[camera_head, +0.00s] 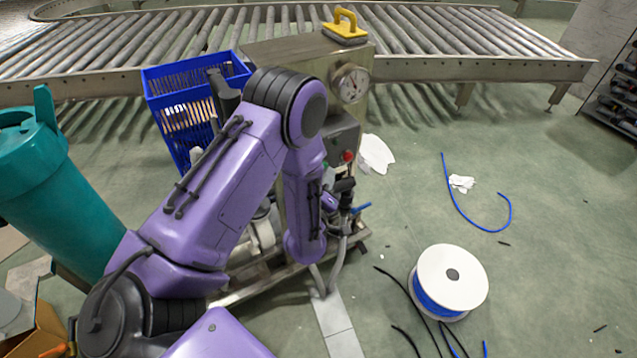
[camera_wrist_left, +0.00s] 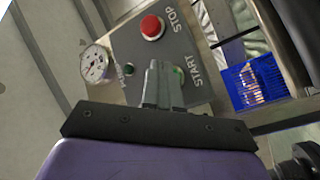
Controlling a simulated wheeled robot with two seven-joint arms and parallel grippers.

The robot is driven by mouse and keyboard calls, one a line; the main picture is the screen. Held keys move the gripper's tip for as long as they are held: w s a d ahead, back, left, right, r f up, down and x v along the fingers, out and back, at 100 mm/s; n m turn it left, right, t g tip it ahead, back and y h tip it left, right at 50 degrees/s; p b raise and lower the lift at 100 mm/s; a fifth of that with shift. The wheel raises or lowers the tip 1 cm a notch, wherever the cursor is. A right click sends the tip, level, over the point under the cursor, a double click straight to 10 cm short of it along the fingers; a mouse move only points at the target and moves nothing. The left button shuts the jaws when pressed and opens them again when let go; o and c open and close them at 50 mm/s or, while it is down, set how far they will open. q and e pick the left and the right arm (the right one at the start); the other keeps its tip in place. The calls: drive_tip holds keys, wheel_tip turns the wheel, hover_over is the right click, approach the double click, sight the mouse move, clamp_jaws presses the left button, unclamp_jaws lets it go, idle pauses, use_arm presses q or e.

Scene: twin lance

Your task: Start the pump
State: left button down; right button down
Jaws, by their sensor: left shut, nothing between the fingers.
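The pump's grey control box (camera_head: 343,138) is on the metal stand, partly behind my left arm. In the left wrist view its panel (camera_wrist_left: 199,48) shows a red STOP button (camera_wrist_left: 152,27) and a green START button (camera_wrist_left: 179,75). The START button is partly hidden behind my left gripper (camera_wrist_left: 163,68). The gripper is shut and empty, with its fingertips over the panel beside START. I cannot tell whether they touch the button. The red button also shows in the head view (camera_head: 348,156). My right gripper is in neither view.
A pressure gauge (camera_head: 350,84) is above the box, and a yellow-handled float (camera_head: 345,25) rests on top of the stand. A blue crate (camera_head: 185,85) and a teal canister (camera_head: 45,185) are at left. A cable spool (camera_head: 452,277) and loose cables lie on the floor at right.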

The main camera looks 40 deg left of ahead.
use_arm(q)
drive_tip(key=shift+w+a, duration=0.15)
drive_tip(key=shift+a, duration=0.15)
drive_tip(key=shift+d, duration=0.4)
drive_tip(key=shift+s+d, duration=0.1)
drive_tip(key=shift+s, duration=0.1)
drive_tip(key=shift+s+d, duration=0.4)
drive_tip(key=shift+d, duration=0.5)
drive_tip(key=shift+s+d, duration=0.35)
drive_tip(key=shift+d, duration=0.55)
drive_tip(key=shift+s+d, duration=0.4)
drive_tip(key=shift+d, duration=0.5)
